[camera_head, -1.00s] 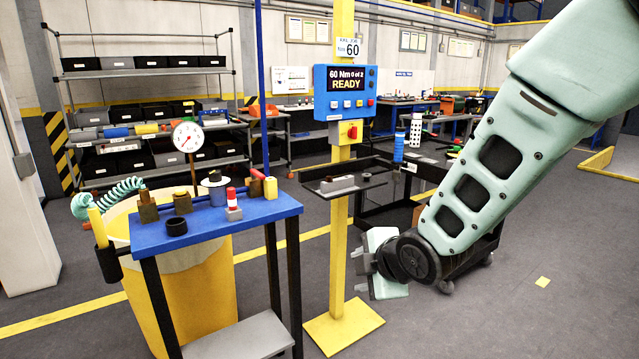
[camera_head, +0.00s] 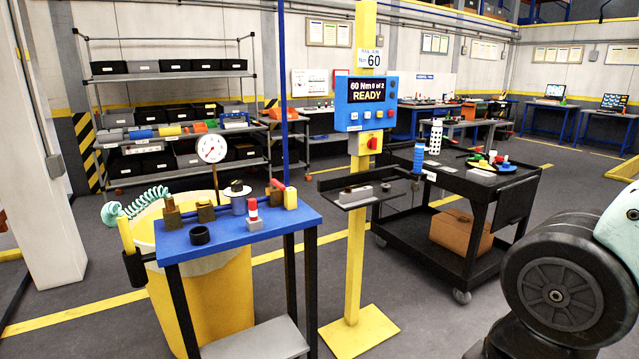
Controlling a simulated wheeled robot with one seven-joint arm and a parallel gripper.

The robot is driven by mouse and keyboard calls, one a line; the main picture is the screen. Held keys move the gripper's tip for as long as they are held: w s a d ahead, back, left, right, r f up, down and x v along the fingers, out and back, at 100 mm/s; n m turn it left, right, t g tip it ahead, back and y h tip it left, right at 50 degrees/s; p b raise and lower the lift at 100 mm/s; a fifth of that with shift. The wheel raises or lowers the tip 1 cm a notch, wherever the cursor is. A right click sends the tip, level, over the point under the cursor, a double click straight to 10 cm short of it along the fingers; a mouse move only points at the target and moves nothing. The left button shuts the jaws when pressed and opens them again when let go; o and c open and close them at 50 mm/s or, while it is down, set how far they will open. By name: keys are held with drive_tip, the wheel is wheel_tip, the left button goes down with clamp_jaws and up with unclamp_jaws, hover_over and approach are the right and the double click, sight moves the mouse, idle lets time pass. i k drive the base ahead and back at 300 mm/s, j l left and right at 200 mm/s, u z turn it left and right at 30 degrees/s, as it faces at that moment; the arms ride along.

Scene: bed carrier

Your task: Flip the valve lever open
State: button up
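A blue-topped bench (camera_head: 275,232) stands at left centre. Along its back runs a row of pipe fittings with brass blocks (camera_head: 206,212) and a round white gauge (camera_head: 212,149). A short red lever (camera_head: 278,184) sits tilted at the right end of this row, beside a yellow block (camera_head: 290,198). It looks like the valve lever, but its exact position is too small to tell. My gripper is out of view. Only a large dark joint of my arm shows at the lower right, well apart from the bench.
A red-and-white piece (camera_head: 253,213) and a black ring (camera_head: 200,235) lie on the bench. A black cart (camera_head: 480,185) stands behind. Floor in front is clear.

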sight(274, 184)
drive_tip(key=i+j+u, duration=0.25)
drive_tip(key=i+j, duration=0.15)
drive_tip(key=i+j+u, duration=0.3)
drive_tip(key=i, duration=0.1)
